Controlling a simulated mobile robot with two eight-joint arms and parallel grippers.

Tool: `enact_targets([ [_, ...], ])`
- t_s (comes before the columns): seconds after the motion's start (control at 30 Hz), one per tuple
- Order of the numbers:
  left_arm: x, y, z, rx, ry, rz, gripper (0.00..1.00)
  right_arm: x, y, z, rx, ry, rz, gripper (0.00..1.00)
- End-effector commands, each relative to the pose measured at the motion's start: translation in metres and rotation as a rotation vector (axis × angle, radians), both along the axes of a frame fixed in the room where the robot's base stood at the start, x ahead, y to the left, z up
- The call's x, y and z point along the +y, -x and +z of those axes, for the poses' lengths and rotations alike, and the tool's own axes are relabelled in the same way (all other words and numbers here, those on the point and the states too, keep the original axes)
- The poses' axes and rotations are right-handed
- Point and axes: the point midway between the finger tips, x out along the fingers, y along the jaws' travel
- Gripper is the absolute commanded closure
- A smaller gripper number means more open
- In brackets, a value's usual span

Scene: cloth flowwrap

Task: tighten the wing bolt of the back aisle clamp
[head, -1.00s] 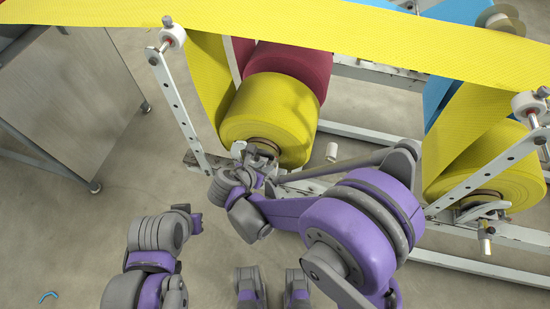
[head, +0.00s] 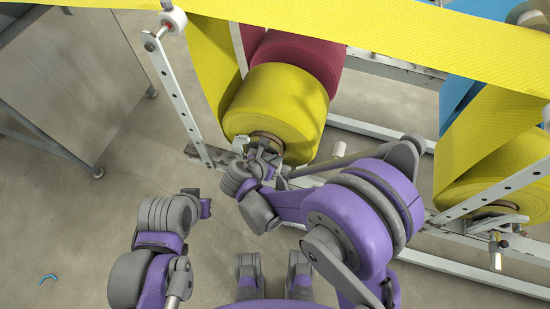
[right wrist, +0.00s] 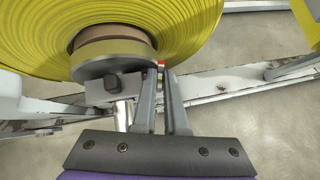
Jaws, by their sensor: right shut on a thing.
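My right gripper (head: 264,158) is at the core of the near yellow roll, its fingers close together. In the right wrist view, its fingertips (right wrist: 160,72) close on a small part with a red spot, which I take to be the wing bolt; the fingers hide most of it. The clamp (right wrist: 115,86), a grey block with a dark knob, sits against the round hub plate (right wrist: 112,62) just left of the fingers. My left arm's end (head: 205,206) is low and left in the head view, away from the roll; its fingers cannot be made out.
The yellow roll (head: 285,105) has a dark red roll (head: 300,52) behind it. A perforated upright (head: 178,95) stands to its left. Another yellow roll (head: 500,180) with its own clamp (head: 495,225) is at the right. A grey cabinet (head: 75,80) stands left.

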Motion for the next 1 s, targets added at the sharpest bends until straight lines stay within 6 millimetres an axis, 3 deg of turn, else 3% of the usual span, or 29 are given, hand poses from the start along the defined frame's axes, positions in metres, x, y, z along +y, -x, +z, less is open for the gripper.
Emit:
enact_targets([
  [0.37,0.0,0.0,-0.003,0.001,0.0,0.0,1.0,0.001,-0.001,-0.001,0.0,0.001,-0.066,1.0],
  [1.0,0.0,0.001,-0.016,0.005,0.0,0.0,1.0,0.004,-0.006,-0.001,-0.001,0.001,-0.476,1.0],
])
